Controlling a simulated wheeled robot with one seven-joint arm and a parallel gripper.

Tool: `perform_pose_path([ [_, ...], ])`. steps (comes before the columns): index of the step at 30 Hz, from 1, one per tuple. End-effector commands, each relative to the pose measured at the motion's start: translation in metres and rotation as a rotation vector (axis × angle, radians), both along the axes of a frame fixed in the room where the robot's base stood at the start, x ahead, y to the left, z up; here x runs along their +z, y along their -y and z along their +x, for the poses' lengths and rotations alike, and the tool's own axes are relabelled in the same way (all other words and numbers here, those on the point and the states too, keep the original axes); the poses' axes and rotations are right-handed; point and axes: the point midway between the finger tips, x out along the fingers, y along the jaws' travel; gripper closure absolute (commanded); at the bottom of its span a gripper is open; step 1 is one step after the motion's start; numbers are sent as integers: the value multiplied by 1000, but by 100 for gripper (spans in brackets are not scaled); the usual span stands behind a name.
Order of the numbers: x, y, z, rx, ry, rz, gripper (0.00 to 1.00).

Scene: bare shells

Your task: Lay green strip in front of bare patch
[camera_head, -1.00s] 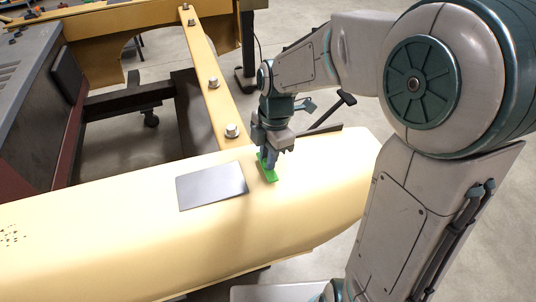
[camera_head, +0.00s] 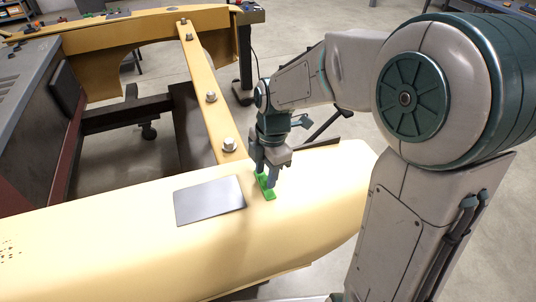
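The green strip (camera_head: 266,188) lies on the yellow shell (camera_head: 120,235), just right of the bare patch (camera_head: 210,201), a grey rectangle on the shell's top. The strip is apart from the patch, with a narrow band of yellow between them. My gripper (camera_head: 266,180) points down over the strip. Its two fingers look spread, one on either side of the strip's middle, with green showing between them. The fingers hide part of the strip.
A yellow bar with several bolts (camera_head: 229,145) runs back from the shell. A grey machine (camera_head: 30,110) stands at the left. Dark spots (camera_head: 10,247) mark the shell's left end. The shell is clear in front of the patch.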

Motion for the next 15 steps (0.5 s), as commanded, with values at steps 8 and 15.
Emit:
perform_pose_path([
  [8,56,6,5,-3,8,1,60],
  [15,98,11,6,-1,5,1,60],
])
